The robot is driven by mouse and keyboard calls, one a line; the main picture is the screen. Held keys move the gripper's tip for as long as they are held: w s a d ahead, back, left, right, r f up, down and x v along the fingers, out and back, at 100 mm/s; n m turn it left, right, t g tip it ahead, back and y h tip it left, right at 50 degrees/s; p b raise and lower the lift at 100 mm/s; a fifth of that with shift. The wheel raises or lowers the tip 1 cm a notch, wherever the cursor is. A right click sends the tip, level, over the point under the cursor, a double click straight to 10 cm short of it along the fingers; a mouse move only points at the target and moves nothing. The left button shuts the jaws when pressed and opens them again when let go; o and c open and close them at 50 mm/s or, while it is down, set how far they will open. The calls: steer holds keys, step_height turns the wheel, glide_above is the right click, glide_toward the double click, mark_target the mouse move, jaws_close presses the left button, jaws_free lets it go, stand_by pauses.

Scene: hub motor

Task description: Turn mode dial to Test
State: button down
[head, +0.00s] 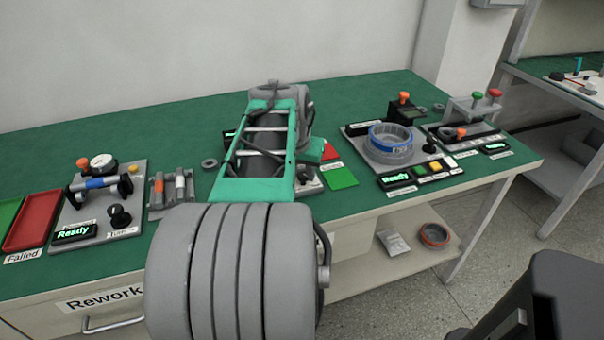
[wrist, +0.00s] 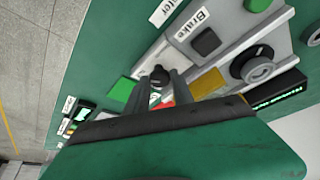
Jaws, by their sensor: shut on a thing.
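In the wrist view my gripper (wrist: 161,84) reaches down with its two grey fingers on either side of a small black knob (wrist: 158,74), shut on it. This knob sits on a grey panel between a green pad and a yellow one. I take it to be the mode dial; its pointer and any Test mark cannot be read.
A larger round part (wrist: 262,68) and a "Brake" label (wrist: 195,25) lie beside the fingers. The left station with a "Ready" display (head: 75,233), a red tray (head: 33,221) and the right station with a blue ring (head: 391,136) flank my arm on the green bench (head: 190,110).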

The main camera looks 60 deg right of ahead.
steer(key=shift+s+n+t+y, duration=0.1)
steer(key=shift+n+t+y, duration=0.25)
steer(key=shift+n, duration=0.85)
steer(key=c, duration=1.4)
jaws_free()
steer(key=p+v, duration=0.1)
steer(key=v, duration=0.7)
steer(key=shift+s+f, duration=0.1)
